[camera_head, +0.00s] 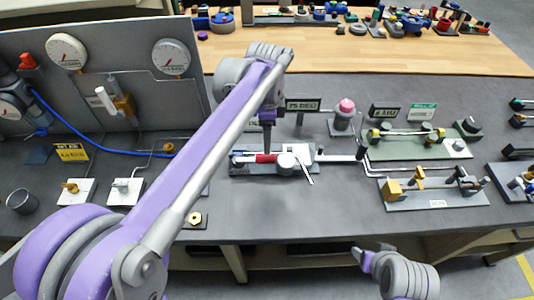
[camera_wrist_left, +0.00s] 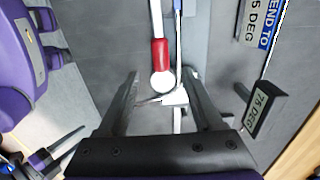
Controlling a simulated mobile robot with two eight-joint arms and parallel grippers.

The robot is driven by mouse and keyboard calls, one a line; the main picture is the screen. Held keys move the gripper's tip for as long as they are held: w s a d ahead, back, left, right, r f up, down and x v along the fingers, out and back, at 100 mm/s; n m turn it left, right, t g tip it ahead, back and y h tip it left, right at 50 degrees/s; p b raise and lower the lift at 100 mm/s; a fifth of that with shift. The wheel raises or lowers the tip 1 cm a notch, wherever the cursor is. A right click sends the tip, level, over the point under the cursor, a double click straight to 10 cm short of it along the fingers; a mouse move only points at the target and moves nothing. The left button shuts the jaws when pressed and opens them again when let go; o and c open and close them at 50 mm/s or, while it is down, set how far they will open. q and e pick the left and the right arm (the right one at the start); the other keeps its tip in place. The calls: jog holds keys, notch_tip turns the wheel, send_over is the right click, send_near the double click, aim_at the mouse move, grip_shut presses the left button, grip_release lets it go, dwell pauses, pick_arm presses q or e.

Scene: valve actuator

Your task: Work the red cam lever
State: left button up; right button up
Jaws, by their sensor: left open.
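The cam lever's red sleeve (camera_head: 265,158) lies over a pale plate on the dark bench, left of a white round part (camera_head: 288,162). In the left wrist view the red sleeve (camera_wrist_left: 159,53) sits on a white rod with a white ball (camera_wrist_left: 163,82) at its end. My left gripper (camera_head: 267,147) points down over the red sleeve. In the left wrist view my left gripper (camera_wrist_left: 161,74) is open, its fingers either side of the lever's ball end; I cannot tell whether they touch it. My right gripper (camera_head: 364,259) is low at the bench front, its jaws unclear.
A 75 DEG sign (camera_head: 303,105) stands behind the lever, and it also shows in the left wrist view (camera_wrist_left: 265,112). A pink-topped knob (camera_head: 346,106) stands right of it. A green fixture (camera_head: 415,143) is further right.

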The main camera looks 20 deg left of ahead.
aim_at(254, 159)
pick_arm(q)
notch_tip(254, 159, down, 8)
jog(key=shift+a, duration=0.1)
dwell(0.4)
grip_shut()
dwell(1.2)
